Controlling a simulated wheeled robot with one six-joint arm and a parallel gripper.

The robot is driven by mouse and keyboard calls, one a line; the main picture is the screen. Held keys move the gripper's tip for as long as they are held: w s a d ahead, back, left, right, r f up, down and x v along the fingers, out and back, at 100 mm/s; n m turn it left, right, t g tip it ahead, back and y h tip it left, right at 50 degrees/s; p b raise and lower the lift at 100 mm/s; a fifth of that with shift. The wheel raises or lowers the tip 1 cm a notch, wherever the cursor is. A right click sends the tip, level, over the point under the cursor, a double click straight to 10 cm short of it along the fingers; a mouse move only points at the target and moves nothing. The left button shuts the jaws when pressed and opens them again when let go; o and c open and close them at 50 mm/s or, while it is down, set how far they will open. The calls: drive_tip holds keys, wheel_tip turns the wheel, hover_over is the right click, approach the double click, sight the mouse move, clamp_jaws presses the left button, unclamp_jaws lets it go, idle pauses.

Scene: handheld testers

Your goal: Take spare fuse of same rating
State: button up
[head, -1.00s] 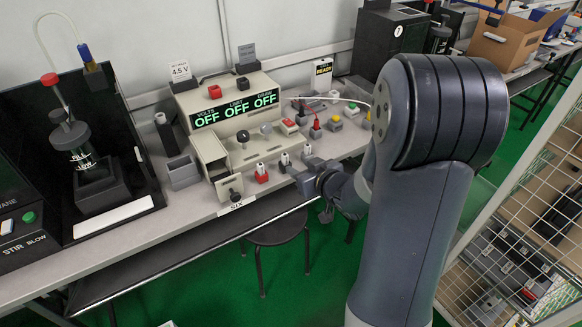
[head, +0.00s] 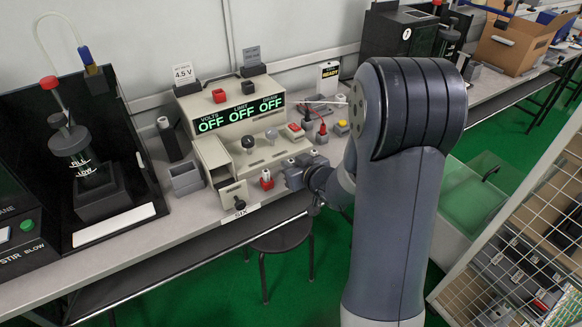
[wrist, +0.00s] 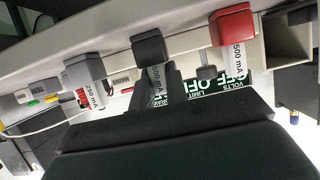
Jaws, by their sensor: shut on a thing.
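In the wrist view, which is upside down, several labelled fuses stand in small holders. A fuse marked 500 mA is at the red holder (wrist: 231,25). A fuse marked 250 mA is at a light grey holder (wrist: 84,72). Between them a labelled fuse (wrist: 157,78) is at a dark grey holder (wrist: 149,46); its rating is partly hidden. My gripper (wrist: 174,92) is shut on this middle fuse, which still appears to be at its holder. In the head view my gripper (head: 288,180) is just right of the red holder (head: 267,180) and covers the middle one.
The beige tester (head: 240,115) shows OFF under VOLTS, LIMIT and DRAW. A knobbed beige panel (head: 233,195) stands at its front left, beside a grey open bin (head: 185,175). Switches and leads crowd the bench to the right. A stool (head: 280,240) is below.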

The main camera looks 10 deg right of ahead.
clamp_jaws()
drive_tip(key=shift+r, duration=0.1)
